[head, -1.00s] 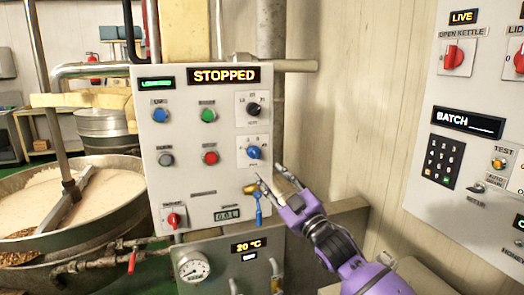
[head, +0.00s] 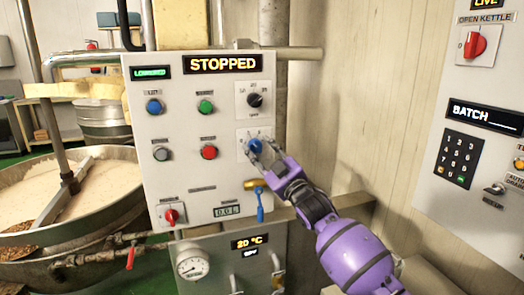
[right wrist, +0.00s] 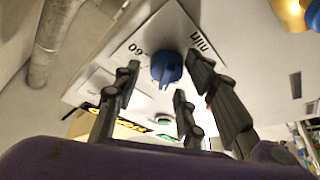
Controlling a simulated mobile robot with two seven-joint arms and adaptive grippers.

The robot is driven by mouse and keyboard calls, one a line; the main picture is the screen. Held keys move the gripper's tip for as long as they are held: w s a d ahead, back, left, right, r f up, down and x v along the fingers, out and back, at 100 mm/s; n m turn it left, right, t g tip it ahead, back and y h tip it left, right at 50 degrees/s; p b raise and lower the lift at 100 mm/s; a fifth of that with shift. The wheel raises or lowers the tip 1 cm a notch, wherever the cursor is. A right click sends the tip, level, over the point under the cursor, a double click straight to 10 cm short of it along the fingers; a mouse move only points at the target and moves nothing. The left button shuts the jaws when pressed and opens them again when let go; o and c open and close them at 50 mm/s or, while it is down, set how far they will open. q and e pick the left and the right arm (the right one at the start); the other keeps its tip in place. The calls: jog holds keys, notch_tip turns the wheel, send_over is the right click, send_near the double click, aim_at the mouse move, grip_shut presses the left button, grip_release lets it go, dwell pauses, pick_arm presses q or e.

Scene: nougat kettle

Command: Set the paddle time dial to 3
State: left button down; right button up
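The blue dial (head: 254,146) sits on a white plate at the right side of the control panel, below a black dial. In the right wrist view the blue dial (right wrist: 167,68) has "60" and "min" printed beside it. Its exact setting cannot be read. My right gripper (head: 263,151) is at the blue dial and partly covers it. In the wrist view my right gripper's fingers (right wrist: 164,72) are spread on either side of the knob, with gaps showing between. My left gripper is not in view.
The panel (head: 185,185) also carries a black dial (head: 255,100), blue, green and red buttons, a red switch (head: 171,215) and a "STOPPED" display (head: 223,64). A brass-and-blue key-like part (head: 260,207) hangs below the dial. A large kettle (head: 105,240) stands left; another panel (head: 470,110) is right.

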jog(key=shift+w, duration=0.1)
grip_shut()
jog(key=shift+r, duration=0.1)
